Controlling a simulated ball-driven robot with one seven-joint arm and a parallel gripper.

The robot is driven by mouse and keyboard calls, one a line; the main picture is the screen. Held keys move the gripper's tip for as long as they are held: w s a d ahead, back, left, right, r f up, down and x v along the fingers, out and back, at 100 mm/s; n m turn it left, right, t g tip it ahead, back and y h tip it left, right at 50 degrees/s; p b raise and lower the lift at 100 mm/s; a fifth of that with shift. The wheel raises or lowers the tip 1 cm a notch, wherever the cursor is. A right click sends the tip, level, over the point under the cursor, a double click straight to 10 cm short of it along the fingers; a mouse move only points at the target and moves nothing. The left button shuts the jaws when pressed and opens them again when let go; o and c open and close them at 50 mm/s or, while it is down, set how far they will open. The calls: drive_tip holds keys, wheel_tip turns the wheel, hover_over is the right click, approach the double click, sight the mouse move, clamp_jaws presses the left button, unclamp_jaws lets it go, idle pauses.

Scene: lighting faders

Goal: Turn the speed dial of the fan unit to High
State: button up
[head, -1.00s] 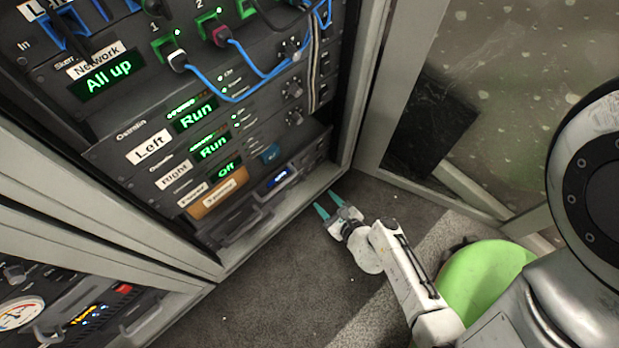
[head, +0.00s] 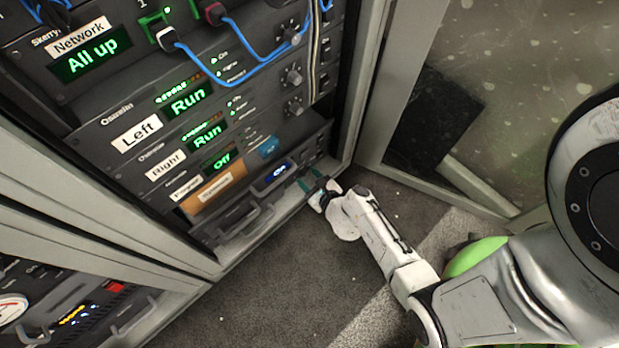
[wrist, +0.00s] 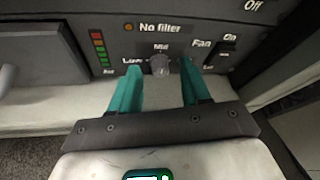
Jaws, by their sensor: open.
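In the wrist view the dark front panel of the fan unit (wrist: 88,25) fills the top. Its small grey speed dial (wrist: 160,66) sits below the label "Mid", with "Low" to its left. The label to its right is mostly hidden behind a finger, and I cannot read the dial's pointer. My gripper (wrist: 160,82) is open, its two teal fingers on either side of the dial, apparently with gaps. In the head view my gripper (head: 311,179) is at the low right of the rack, and the dial cannot be made out there.
A Fan switch (wrist: 226,50) is just right of the fingers, and a grey handle (wrist: 22,68) is at the left. A "No filter" light (wrist: 129,27) is above. The rack's pale bottom edge (wrist: 45,119) runs below the panel. Grey floor (head: 270,280) is clear in front.

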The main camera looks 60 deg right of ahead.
clamp_jaws()
idle(0.3)
